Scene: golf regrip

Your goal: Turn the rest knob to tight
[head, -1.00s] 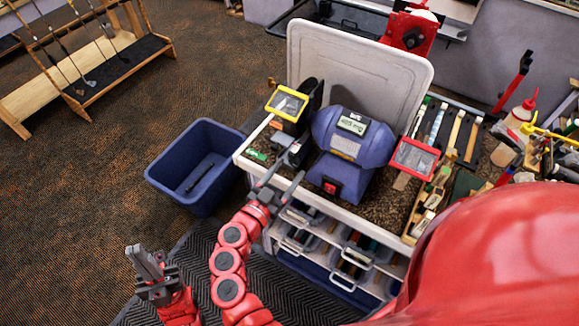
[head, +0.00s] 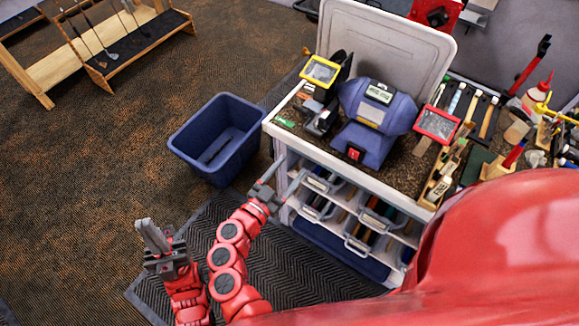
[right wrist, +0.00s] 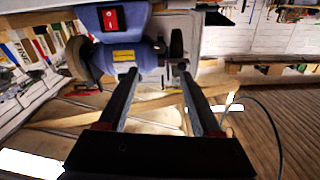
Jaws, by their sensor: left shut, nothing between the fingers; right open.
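The blue bench grinder (head: 376,117) stands on the workbench, with a red switch (head: 355,153) on its front. A dark grey tool rest (head: 322,120) is at its left wheel; I cannot make out the rest knob for certain. My right gripper (head: 291,166) is open and empty, in front of the bench's left front edge, below and left of the grinder. In the right wrist view, the grinder (right wrist: 130,55) shows beyond the two parted fingers (right wrist: 157,75).
A yellow-framed shield (head: 321,71) and a red-framed shield (head: 437,124) flank the grinder. A blue bin (head: 213,143) stands on the floor left of the bench (head: 340,164). Drawers (head: 372,220) are under the benchtop. Tools crowd the bench's right.

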